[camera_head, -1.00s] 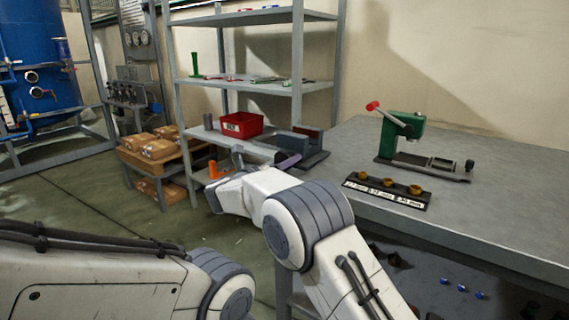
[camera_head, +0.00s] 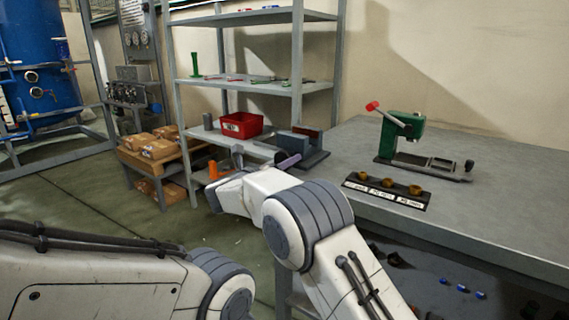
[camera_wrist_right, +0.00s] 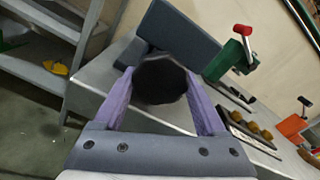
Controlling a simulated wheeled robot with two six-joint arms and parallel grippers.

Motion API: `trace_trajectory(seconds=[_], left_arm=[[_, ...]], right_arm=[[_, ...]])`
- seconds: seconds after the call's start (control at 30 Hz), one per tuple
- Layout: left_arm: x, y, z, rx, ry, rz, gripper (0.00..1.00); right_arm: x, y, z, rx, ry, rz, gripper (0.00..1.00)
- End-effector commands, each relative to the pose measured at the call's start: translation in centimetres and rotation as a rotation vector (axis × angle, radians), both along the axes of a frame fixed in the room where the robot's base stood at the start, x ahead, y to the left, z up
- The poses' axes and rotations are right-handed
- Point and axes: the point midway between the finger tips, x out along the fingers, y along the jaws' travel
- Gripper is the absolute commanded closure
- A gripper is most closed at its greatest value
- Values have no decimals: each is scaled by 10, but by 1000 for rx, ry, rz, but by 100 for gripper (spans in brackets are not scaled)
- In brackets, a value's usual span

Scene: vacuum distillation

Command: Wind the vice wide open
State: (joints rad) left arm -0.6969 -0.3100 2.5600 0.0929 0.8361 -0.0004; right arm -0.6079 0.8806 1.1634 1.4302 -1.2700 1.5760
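The blue-grey vice (camera_head: 316,157) stands at the far left corner of the workbench, with a brown block face at its back. It also shows in the right wrist view (camera_wrist_right: 182,38) behind a dark round knob (camera_wrist_right: 160,80). My right gripper (camera_wrist_right: 160,88) has its two purple fingers on either side of this knob, seemingly touching both its edges. In the head view one purple finger of the right gripper (camera_head: 289,161) shows beside the vice, and my right arm hides the rest. The jaw gap is hard to make out. My left gripper is out of view.
A green press with a red-knobbed lever (camera_head: 402,135) stands on the workbench (camera_head: 500,210). In front of it is a black holder (camera_head: 388,197) with brass cups. A shelf rack (camera_head: 298,60) with a red bin (camera_head: 241,125) stands behind the vice. The bench's right side is clear.

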Motion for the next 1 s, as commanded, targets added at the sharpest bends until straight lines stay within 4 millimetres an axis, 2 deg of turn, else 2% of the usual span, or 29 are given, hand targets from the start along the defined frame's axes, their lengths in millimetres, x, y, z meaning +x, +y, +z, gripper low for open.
trace_trajectory(seconds=[0.57, 1.0], left_arm=[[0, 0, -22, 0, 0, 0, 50], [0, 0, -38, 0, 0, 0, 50]], right_arm=[[-31, 26, -6, -14, 15, 2, 0], [-54, 38, -4, -10, 11, -3, 0]])
